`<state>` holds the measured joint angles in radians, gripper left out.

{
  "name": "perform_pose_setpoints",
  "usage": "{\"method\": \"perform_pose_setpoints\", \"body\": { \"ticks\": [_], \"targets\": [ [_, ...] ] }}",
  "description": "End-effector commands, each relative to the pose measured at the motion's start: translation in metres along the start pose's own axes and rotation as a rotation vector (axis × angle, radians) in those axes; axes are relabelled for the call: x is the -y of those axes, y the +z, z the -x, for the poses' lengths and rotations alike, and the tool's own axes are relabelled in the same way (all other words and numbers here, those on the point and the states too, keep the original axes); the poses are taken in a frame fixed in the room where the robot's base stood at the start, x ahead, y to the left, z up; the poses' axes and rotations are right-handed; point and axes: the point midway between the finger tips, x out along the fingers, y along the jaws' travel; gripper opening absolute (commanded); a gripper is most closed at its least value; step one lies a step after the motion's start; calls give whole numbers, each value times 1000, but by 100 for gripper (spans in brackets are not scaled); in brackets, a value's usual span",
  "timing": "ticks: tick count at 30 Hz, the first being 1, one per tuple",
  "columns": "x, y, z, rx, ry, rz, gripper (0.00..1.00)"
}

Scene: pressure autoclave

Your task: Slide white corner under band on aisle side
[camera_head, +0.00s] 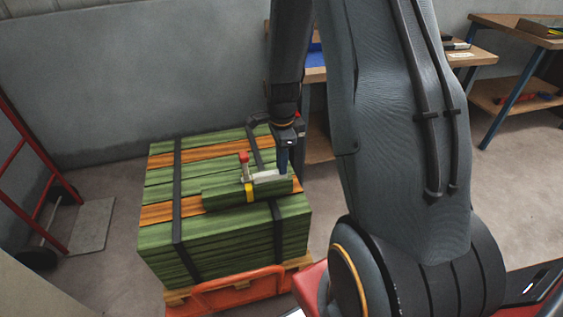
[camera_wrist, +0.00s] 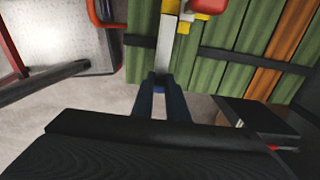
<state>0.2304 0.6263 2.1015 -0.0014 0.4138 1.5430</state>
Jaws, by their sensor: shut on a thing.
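A stack of green and orange boards (camera_head: 160,237) sits on a wooden pallet, crossed by a left black band (camera_head: 177,200) and a right black band (camera_head: 278,232). A shorter green piece (camera_head: 222,194) lies on top, with yellow fittings (camera_head: 249,193) and a red knob (camera_head: 243,157). My gripper (camera_head: 283,170) is over the right part of the stack. In the wrist view my gripper (camera_wrist: 160,82) is shut on the near end of a white bar (camera_wrist: 159,55), which runs toward the yellow fittings (camera_wrist: 183,27). I cannot tell whether any white part is under a band.
A red hand truck (camera_head: 28,140) stands at the left beside a grey plate (camera_head: 92,225). An orange-red frame (camera_head: 240,289) is at the pallet's front. Wooden benches (camera_head: 470,57) stand behind at the right. My arm hides much of the right side.

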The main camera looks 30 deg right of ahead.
Motion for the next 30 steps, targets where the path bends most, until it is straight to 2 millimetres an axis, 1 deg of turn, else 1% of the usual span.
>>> {"method": "perform_pose_setpoints", "body": {
  "ticks": [1, 23, 30],
  "targets": [
    [0, 0, -5, 0, 0, 0, 0],
    [1, 0, -44, 0, 1, 1, 0],
    [1, 14, -41, 0, 0, 3, 0]
  ]
}}
